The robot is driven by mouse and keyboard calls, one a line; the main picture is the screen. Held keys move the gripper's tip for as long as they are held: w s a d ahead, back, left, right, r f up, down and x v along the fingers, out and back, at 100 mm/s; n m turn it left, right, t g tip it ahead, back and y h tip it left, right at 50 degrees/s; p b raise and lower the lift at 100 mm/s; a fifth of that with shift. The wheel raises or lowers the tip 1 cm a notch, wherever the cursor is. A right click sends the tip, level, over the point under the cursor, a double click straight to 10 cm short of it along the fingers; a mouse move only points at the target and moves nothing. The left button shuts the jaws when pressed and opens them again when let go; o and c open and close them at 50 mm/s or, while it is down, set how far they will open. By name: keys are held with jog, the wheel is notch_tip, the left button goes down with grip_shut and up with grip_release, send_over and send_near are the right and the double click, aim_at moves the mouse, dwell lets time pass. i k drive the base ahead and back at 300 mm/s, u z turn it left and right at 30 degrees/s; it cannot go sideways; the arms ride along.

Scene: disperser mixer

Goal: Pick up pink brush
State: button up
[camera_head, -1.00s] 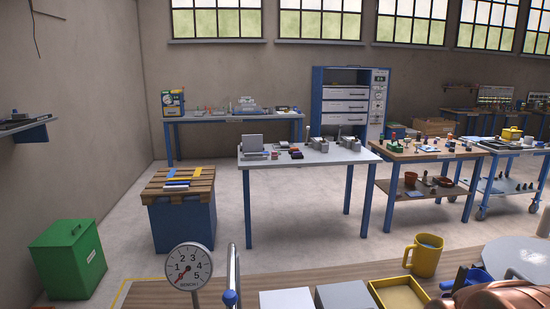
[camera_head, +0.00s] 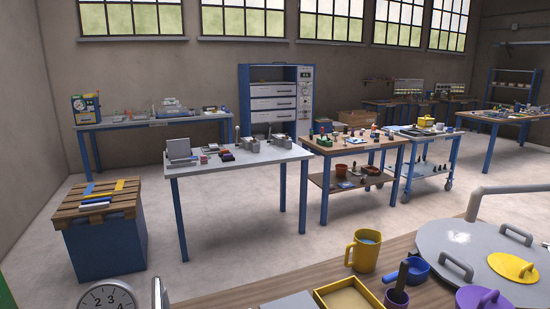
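I cannot make out a pink brush in this view. On the wooden bench (camera_head: 285,278) at the bottom stands a yellow mug (camera_head: 364,250). What is below that handle is hidden. My gripper is not in view.
A large grey lid (camera_head: 440,238) with handles fills the lower right. A yellow tray (camera_head: 322,300) and a dial gauge (camera_head: 107,297) are at the bottom edge. Beyond stand a grey-topped table (camera_head: 215,171), a pallet-topped blue box (camera_head: 105,248) and a wooden table (camera_head: 350,146), with open floor between.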

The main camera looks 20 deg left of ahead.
aim_at(204, 160)
jog(key=z, duration=1.5)
jog(key=k, duration=2.7)
jog(key=u, duration=3.25)
jog(key=i, duration=3.8)
jog(key=z, duration=0.35)
